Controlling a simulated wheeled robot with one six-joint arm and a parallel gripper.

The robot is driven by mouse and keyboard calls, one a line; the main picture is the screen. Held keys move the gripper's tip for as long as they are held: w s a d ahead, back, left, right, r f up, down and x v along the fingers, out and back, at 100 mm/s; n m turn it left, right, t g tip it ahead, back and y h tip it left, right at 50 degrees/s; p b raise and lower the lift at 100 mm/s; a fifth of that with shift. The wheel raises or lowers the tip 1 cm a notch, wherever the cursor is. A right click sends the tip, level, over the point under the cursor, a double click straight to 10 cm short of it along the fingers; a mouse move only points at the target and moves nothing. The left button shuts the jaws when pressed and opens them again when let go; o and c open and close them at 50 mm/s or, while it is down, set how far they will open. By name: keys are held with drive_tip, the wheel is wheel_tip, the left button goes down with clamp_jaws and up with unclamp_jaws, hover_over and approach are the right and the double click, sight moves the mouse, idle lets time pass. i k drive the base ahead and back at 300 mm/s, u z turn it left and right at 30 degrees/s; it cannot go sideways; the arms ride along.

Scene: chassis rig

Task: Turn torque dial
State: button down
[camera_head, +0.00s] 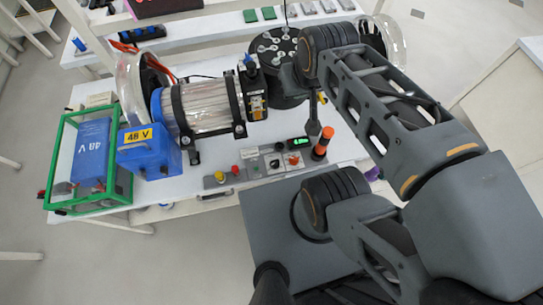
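A low grey control panel (257,165) lies along the front edge of the white table. It carries a lit green display (298,142), a dark round knob on a white plate (274,163) and a red-orange knob (293,159). I cannot tell for sure which knob is the torque dial. My arm reaches in from the right. Its dark end, my gripper (313,127), points down just behind the display, seemingly apart from both knobs. Its fingers are too small and dark to tell whether they are open or shut.
An orange and black cylinder (322,144) stands at the panel's right end. A clear motor-like drum (205,106) stands behind the panel. Blue 48 V boxes (150,152) and a green frame (64,150) are at left. A dark round plate (274,48) lies behind.

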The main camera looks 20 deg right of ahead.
sight(294, 161)
drive_tip(key=z, duration=1)
drive_tip(key=k, duration=1.1)
drive_tip(key=u, duration=0.8)
drive_tip(key=i, duration=0.45)
drive_tip(key=z, duration=0.1)
